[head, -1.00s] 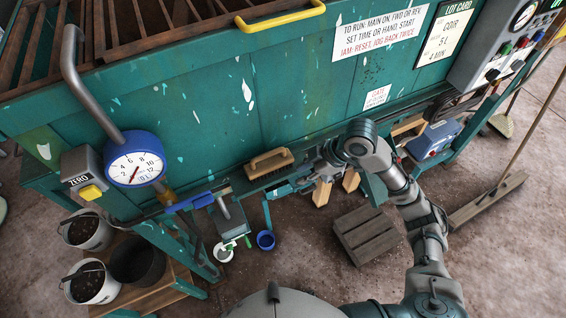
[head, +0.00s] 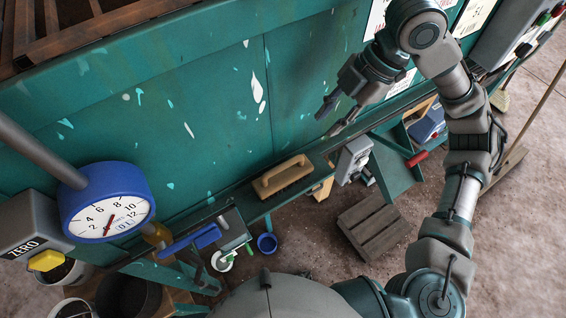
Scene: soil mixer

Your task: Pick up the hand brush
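The hand brush (head: 284,177), a tan wooden block with a raised grip along its top, lies on the narrow green ledge (head: 236,196) at the foot of the teal mixer wall. My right gripper (head: 331,118) is in front of the teal wall, above and to the right of the brush in the picture. Its two dark fingers are apart with nothing between them, and it is clear of the brush. My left gripper is not in view.
A round blue-rimmed dial (head: 107,212) and a grey ZERO box (head: 30,240) stand at left. A blue-handled part (head: 192,240) and a small blue cup (head: 267,243) are left of and below the brush. A slatted wooden crate (head: 374,226) sits on the floor.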

